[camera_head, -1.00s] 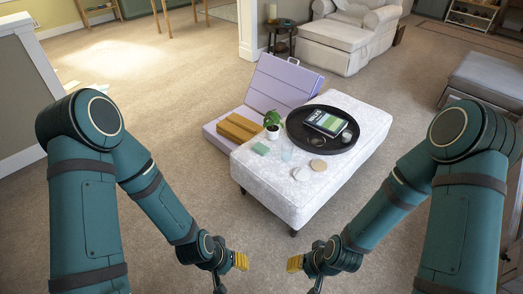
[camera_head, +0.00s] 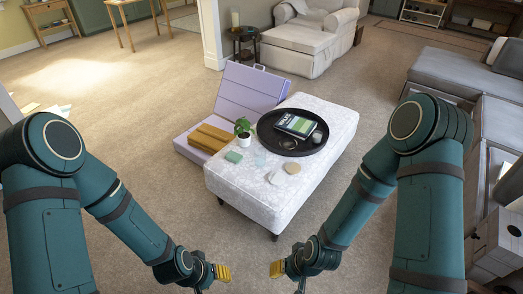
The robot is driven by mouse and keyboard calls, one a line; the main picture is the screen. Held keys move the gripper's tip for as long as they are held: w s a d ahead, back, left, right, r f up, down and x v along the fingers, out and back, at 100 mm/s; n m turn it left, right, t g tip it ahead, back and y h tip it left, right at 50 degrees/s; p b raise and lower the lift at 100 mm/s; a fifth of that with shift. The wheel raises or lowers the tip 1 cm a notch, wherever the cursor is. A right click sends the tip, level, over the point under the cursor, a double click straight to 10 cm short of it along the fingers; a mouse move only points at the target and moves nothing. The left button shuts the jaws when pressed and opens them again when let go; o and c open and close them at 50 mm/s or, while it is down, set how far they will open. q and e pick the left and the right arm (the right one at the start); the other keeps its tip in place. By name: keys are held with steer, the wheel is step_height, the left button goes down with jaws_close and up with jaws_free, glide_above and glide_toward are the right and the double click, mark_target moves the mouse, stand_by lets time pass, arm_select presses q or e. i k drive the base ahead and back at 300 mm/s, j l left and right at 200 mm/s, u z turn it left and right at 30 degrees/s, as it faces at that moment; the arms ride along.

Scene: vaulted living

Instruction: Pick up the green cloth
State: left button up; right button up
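A small green cloth (camera_head: 234,157) lies folded on the near left part of the white patterned ottoman (camera_head: 243,192), just in front of the potted plant. My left gripper (camera_head: 222,273) is low in front of the ottoman, well apart from the cloth, with yellow finger pads showing. My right gripper (camera_head: 277,269) is low to its right, also apart from the ottoman. Both seem to hold nothing. The finger gaps are seen edge-on, so I cannot tell how far they are open.
On the ottoman are a plant (camera_head: 243,131), a black tray (camera_head: 310,149) with a book (camera_head: 297,125), a clear glass (camera_head: 260,158) and round coasters (camera_head: 293,168). A grey sofa (camera_head: 450,75) stands right. Carpet is open left.

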mark_target(233, 156)
steer(key=i+j+z, duration=0.15)
steer(key=z, duration=0.85)
steer(key=i+j+z, duration=0.2)
steer(key=j+z, duration=0.2)
steer(key=j, duration=0.2)
steer(key=i+j+z, duration=0.35)
steer(key=j, duration=1)
steer(key=i+j+z, duration=0.1)
steer(key=j, duration=0.95)
